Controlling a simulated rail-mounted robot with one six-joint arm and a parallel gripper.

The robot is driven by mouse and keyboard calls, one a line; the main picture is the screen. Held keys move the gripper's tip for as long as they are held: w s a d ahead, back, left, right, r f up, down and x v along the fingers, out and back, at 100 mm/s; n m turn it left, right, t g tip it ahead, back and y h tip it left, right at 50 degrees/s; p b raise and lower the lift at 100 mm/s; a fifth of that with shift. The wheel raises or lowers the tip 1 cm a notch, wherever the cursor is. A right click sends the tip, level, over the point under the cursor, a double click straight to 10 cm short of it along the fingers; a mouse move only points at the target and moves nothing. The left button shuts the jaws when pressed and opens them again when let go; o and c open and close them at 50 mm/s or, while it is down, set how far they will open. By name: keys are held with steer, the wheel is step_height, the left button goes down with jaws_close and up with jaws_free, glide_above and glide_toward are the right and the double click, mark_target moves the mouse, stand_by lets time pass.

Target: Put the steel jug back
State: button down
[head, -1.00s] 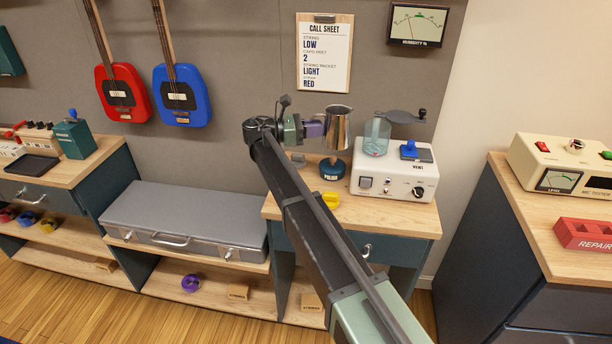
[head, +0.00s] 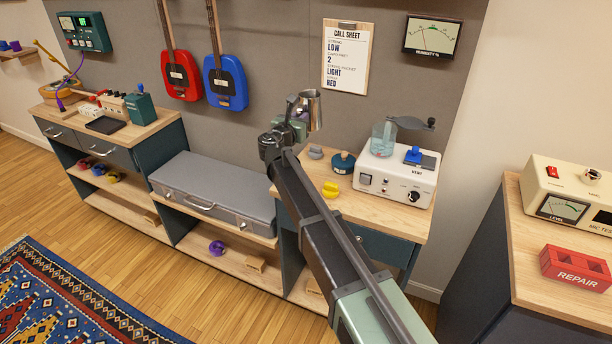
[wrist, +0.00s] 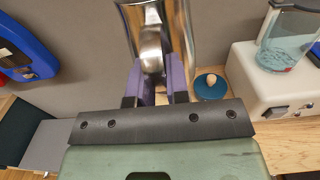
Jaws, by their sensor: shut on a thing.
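The steel jug (head: 313,108) is shiny metal and hangs in the air in front of the grey wall, left of the white machine. My gripper (head: 299,118) is shut on it. In the wrist view the purple fingers of my gripper (wrist: 158,85) close on the handle of the steel jug (wrist: 178,25), whose top runs out of the picture. The jug looks roughly upright. My arm hides part of the bench below.
A white machine (head: 397,178) with a glass beaker (head: 383,136) stands on the bench (head: 375,208). A blue round pot (head: 342,163), a yellow piece (head: 331,190) and a grey piece (head: 316,152) lie left of it. A grey case (head: 215,190) sits lower left.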

step_height(320, 180, down, 20)
steer(key=b, duration=1.9)
steer(key=shift+r, duration=0.25)
steer(key=shift+f, duration=0.25)
steer(key=c, duration=1.1)
jaws_free()
steer(key=shift+r, duration=0.1)
steer(key=shift+r+p, duration=0.3)
steer(key=shift+p, duration=0.05)
steer(key=v, duration=1.2)
steer(key=shift+f, duration=0.2)
